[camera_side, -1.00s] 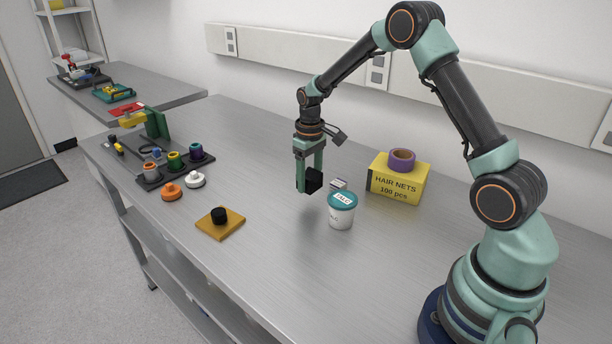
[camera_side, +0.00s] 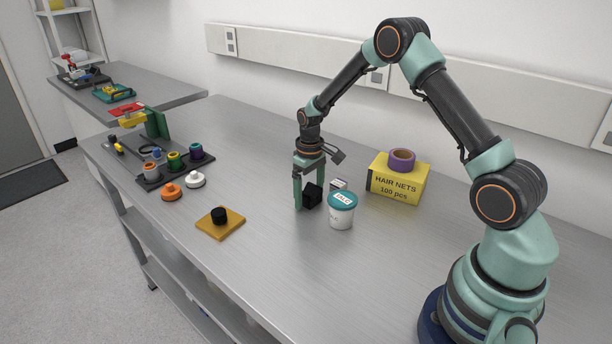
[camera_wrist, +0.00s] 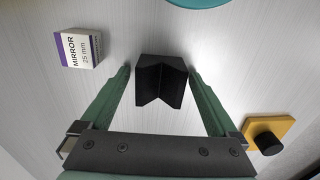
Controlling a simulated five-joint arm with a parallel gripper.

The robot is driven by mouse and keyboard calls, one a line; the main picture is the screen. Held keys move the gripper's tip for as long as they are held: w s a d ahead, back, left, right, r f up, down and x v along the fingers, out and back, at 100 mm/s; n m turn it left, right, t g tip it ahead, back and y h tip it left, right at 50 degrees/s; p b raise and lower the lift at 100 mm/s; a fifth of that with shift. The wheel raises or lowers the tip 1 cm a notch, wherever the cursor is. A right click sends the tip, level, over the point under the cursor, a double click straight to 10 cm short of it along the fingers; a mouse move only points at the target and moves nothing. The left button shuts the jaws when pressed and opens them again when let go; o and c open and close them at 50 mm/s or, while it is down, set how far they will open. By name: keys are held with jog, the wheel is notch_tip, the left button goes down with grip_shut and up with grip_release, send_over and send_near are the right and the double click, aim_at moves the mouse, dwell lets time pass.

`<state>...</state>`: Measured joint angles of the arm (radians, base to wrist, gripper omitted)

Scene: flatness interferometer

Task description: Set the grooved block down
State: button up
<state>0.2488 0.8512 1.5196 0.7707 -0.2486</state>
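The grooved block (camera_side: 312,197) is black and sits on the steel bench, just left of the white tub with the teal lid (camera_side: 342,211). In the wrist view the grooved block (camera_wrist: 161,82) shows its V-shaped notch facing my wrist. My gripper (camera_side: 307,199) is low at the bench with its fingers on either side of the block. In the wrist view my gripper (camera_wrist: 158,74) is open, with a narrow gap seen at the left finger. The block's underside is hidden.
A yellow hair-nets box (camera_side: 398,184) with a purple roll (camera_side: 401,160) stands to the right. An orange plate with a black knob (camera_side: 220,216) lies front left. A dark rack (camera_side: 150,181) holds several coloured pieces farther left.

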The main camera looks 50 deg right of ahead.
jog(key=s+a+r+t, duration=0.1)
jog(key=s+a+r, duration=0.1)
jog(key=r, duration=0.8)
jog(key=s+a+r, duration=0.1)
jog(key=a+r, duration=0.1)
jog(key=r, duration=0.7)
jog(key=s+a+r+t, duration=0.2)
jog(key=s+a+r, duration=0.1)
jog(key=s, duration=0.3)
jog(key=s+a+r+t, duration=0.2)
jog(key=s+a+r, duration=0.1)
jog(key=s, duration=0.4)
jog(key=shift+s+a, duration=0.3)
jog(key=shift+a, duration=0.4)
jog(key=shift+o, duration=0.4)
jog(key=shift+s+a+f+t, duration=0.2)
jog(key=shift+s+t, duration=0.1)
jog(key=shift+s, duration=0.3)
jog(key=shift+r, duration=0.1)
